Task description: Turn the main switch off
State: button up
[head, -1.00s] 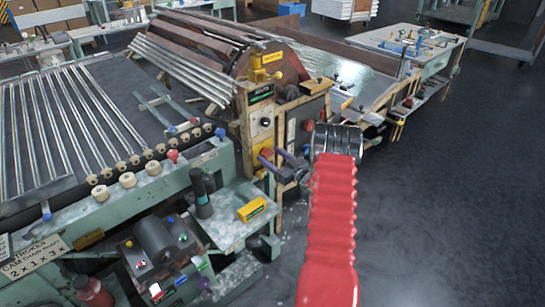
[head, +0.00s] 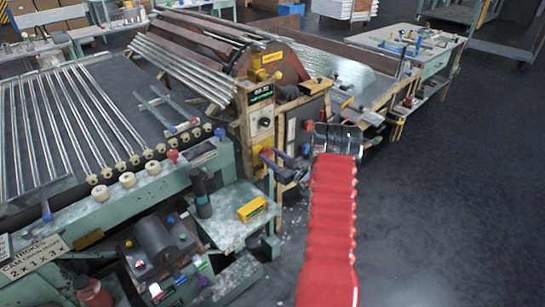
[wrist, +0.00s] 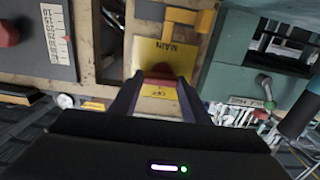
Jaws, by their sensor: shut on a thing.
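The main switch has a yellow plate (wrist: 152,54) marked MAIN and OFF, which reads upside down in the wrist view. Its red knob (wrist: 160,76) sits in the middle of the plate. My gripper (wrist: 158,83) has its two dark fingers on either side of the knob and is shut on it. The fingers hide part of the knob, so I cannot tell which way it points. In the head view my gripper (head: 264,155) reaches left to the wooden post (head: 247,130) of the machine.
A lit display (head: 261,94) and a dial (head: 265,122) sit higher on the post. A green side table (head: 228,228) with a yellow box (head: 251,209) stands at the lower left. Open dark floor (head: 450,200) lies to the right.

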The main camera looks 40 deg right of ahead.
jog(key=n, duration=0.9)
jog(key=shift+a, duration=0.2)
jog(key=n, duration=0.4)
jog(key=shift+a+n, duration=0.15)
jog(key=shift+n, duration=0.15)
jog(key=shift+a+f+n, duration=0.1)
jog(key=shift+n, duration=1)
jog(key=shift+a+f+n, duration=0.1)
jog(key=shift+n, duration=1)
jog(key=o, duration=0.7)
jog(key=shift+c, duration=0.2)
jog(key=o, duration=0.4)
jog(key=shift+d+r, duration=0.1)
jog(key=shift+d, duration=0.05)
jog(key=shift+s, duration=0.1)
